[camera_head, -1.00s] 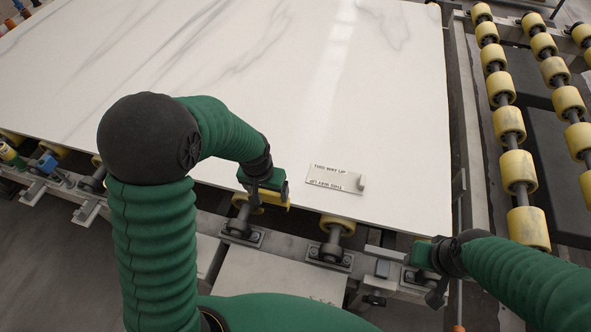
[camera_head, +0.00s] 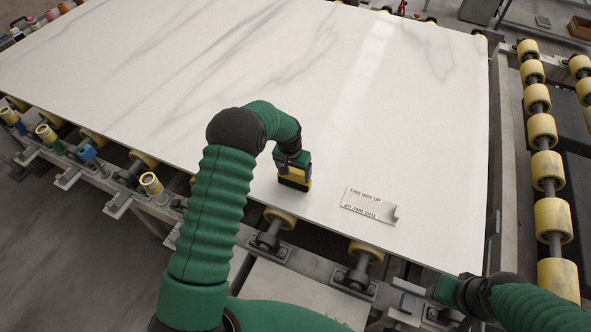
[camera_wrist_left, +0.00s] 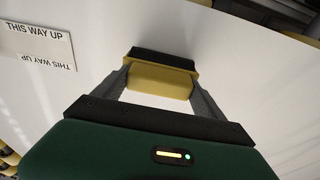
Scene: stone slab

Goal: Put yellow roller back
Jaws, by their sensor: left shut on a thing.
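My left gripper (camera_head: 294,175) is over the white marble slab (camera_head: 250,70), inside its front edge. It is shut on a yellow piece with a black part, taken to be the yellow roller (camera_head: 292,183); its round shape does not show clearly. In the left wrist view the roller (camera_wrist_left: 160,80) sits between the grey fingers, with a black bar along its far side. I cannot tell whether it touches the slab. My right gripper (camera_head: 445,290) is near the slab's front right corner; its fingers are not clear.
A white "THIS WAY UP" label (camera_head: 369,206) lies on the slab right of my left gripper. Yellow conveyor rollers (camera_head: 280,218) show under the front edge. Coloured cylindrical pieces (camera_head: 151,184) stand along the left front rail. More yellow rollers (camera_head: 547,171) run on the right.

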